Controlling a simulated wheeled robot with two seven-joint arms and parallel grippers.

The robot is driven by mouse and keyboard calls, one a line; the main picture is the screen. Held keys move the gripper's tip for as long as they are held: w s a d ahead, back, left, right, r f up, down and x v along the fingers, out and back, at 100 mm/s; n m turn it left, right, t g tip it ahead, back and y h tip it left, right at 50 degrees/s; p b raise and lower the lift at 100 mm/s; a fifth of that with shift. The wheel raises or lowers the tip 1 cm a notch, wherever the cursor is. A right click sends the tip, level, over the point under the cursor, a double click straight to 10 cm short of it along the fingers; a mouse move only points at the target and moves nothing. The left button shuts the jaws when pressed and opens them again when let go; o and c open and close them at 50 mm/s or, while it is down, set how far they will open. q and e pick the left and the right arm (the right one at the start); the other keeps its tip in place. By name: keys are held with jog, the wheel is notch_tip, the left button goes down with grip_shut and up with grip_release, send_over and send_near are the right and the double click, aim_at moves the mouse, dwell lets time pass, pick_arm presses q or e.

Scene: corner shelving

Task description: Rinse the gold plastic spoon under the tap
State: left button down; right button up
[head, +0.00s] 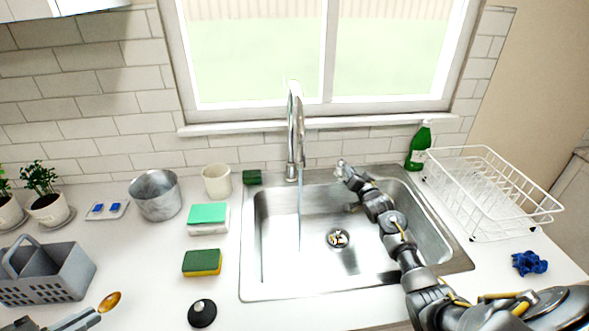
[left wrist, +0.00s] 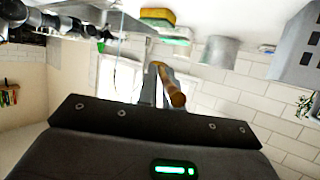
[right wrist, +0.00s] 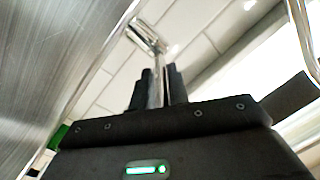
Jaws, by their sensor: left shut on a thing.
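The gold spoon (head: 109,301) shows at the lower left in the head view. My left gripper (head: 72,324) is shut on it above the counter, left of the sink; its brown-gold end (left wrist: 174,92) shows at the fingers in the left wrist view. The chrome tap (head: 296,130) stands behind the sink (head: 280,285), and a thin water stream (head: 299,210) falls from it. My right gripper (head: 350,174) is over the back of the sink, right of the tap. In the right wrist view its fingers (right wrist: 157,88) are close together with a shiny strip between them; whether they touch anything is unclear.
Sponges (head: 202,262), a white cup (head: 217,180), a metal pot (head: 156,195) and a grey caddy (head: 70,268) stand left of the sink. A green bottle (head: 419,148), a white dish rack (head: 490,195) and a blue crumpled thing (head: 529,263) are at its right.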

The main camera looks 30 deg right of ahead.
jog(key=o, duration=0.3)
pick_arm(q)
jog(key=shift+r, duration=0.1)
